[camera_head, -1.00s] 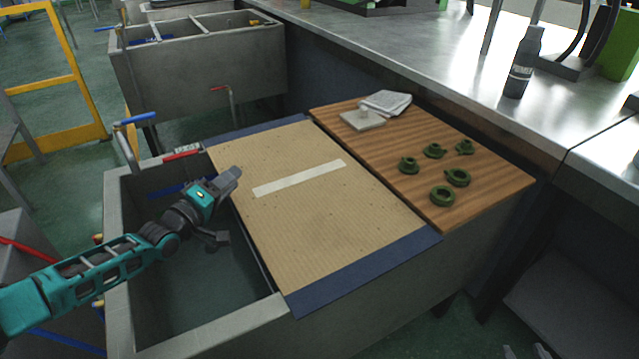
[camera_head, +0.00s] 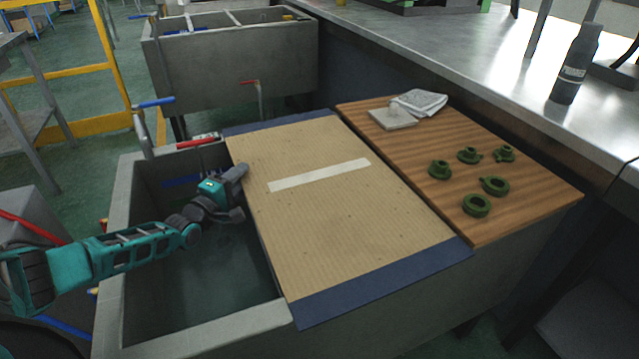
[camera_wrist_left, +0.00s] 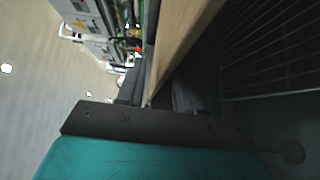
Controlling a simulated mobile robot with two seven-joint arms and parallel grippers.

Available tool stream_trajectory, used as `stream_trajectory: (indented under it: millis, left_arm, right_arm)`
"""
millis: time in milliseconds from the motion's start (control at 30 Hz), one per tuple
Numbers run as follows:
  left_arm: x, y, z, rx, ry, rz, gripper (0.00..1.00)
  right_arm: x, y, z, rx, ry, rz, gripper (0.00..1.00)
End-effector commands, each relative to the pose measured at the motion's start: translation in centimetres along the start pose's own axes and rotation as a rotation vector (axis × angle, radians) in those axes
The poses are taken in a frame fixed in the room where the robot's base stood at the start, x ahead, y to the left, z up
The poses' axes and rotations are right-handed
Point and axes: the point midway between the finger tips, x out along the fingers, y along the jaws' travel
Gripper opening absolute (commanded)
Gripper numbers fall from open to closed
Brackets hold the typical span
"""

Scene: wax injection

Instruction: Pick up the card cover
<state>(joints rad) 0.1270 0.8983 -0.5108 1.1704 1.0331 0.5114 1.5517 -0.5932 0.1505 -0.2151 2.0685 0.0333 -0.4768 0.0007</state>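The card cover (camera_head: 335,225) is a large tan cardboard sheet with a pale strip (camera_head: 320,175) across it and dark blue ends. It lies flat over part of a grey sink. My left gripper (camera_head: 241,190) is at its left edge, over the open basin, one finger above and one below the edge level. In the left wrist view a tan edge (camera_wrist_left: 185,40) runs between the two dark fingers (camera_wrist_left: 158,95). A dark gap shows beside it, so the gripper looks open. My right gripper is not in view.
A wooden board (camera_head: 460,170) with several green rings (camera_head: 477,205), a folded cloth (camera_head: 419,102) and a pale slab (camera_head: 392,118) adjoins the cover's right side. The open basin (camera_head: 200,265) lies left. A steel counter (camera_head: 500,60) with a dark bottle (camera_head: 576,65) stands behind.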

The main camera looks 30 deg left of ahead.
Motion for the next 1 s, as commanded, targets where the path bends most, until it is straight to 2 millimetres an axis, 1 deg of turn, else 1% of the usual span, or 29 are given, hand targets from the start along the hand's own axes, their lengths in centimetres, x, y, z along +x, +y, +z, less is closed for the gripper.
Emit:
stream_trajectory:
  millis: [33,100,200,500,867,900,1000]
  left_arm:
    - [0.7,-0.2,-0.1,0.001,0.000,0.002,0.36]
    - [1.4,-0.1,-0.1,0.001,0.001,0.002,0.36]
    - [2.0,-0.1,-0.1,0.001,0.000,0.001,0.36]
    - [2.2,0.0,0.0,0.001,0.000,-0.001,0.36]
    - [2.2,0.0,0.0,0.001,0.000,-0.001,0.02]
    - [2.2,0.0,0.0,0.001,0.000,-0.001,0.00]
    - [2.2,0.0,0.0,0.001,0.000,-0.001,0.00]
  right_arm:
    - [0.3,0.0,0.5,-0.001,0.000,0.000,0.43]
    - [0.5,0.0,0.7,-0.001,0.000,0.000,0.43]
    - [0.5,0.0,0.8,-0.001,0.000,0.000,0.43]
    - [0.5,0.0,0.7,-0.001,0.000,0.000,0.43]
    - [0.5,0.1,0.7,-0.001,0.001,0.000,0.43]
    - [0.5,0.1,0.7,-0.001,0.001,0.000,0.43]
    - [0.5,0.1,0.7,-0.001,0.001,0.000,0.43]
